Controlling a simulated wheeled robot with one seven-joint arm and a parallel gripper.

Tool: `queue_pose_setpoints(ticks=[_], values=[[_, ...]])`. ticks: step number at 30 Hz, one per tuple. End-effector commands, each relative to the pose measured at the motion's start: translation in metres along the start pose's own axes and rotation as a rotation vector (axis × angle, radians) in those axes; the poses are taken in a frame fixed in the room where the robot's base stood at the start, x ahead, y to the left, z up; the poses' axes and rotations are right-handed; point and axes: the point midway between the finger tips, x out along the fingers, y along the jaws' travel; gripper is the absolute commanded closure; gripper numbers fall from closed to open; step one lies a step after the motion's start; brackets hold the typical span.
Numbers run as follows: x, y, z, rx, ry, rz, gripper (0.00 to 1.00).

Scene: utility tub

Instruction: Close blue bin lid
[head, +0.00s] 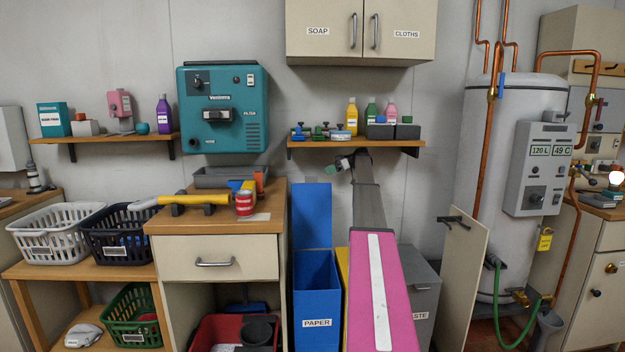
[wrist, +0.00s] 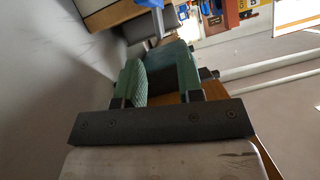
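The blue bin (head: 316,282) stands on the floor right of the wooden cabinet, with a PAPER label on its front. Its blue lid (head: 311,215) stands raised, nearly upright, behind the opening. My gripper (head: 337,165) is small in the head view, near the wall just under the right shelf, above and right of the lid's top edge and apart from it. In the wrist view my gripper (wrist: 160,68) shows two green-padded fingers with a gap between them. It appears open, and I see nothing clearly held. My arm hides part of the area right of the blue bin.
The shelf (head: 356,145) with bottles and small items is close above my gripper. A yellow bin (head: 342,268) shows beside the blue one, and a grey bin (head: 424,290) is further right. The cabinet top (head: 213,219) holds a yellow-handled tool and a red tin.

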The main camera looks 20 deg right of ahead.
Motion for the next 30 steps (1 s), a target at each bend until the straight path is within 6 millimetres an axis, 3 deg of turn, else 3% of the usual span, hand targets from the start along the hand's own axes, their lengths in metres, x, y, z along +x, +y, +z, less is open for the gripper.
queue_pose_setpoints(ticks=[12, 18, 25, 28, 30], values=[[0.072, -0.001, 0.001, 0.001, 0.0, -0.001, 0.66], [0.086, 0.0, 0.0, 0.001, 0.0, 0.001, 0.66], [0.086, 0.0, 0.0, 0.001, 0.0, 0.001, 0.66], [0.086, 0.0, 0.0, 0.001, 0.0, 0.001, 0.98], [0.086, 0.0, 0.0, 0.001, 0.0, 0.001, 1.0]])
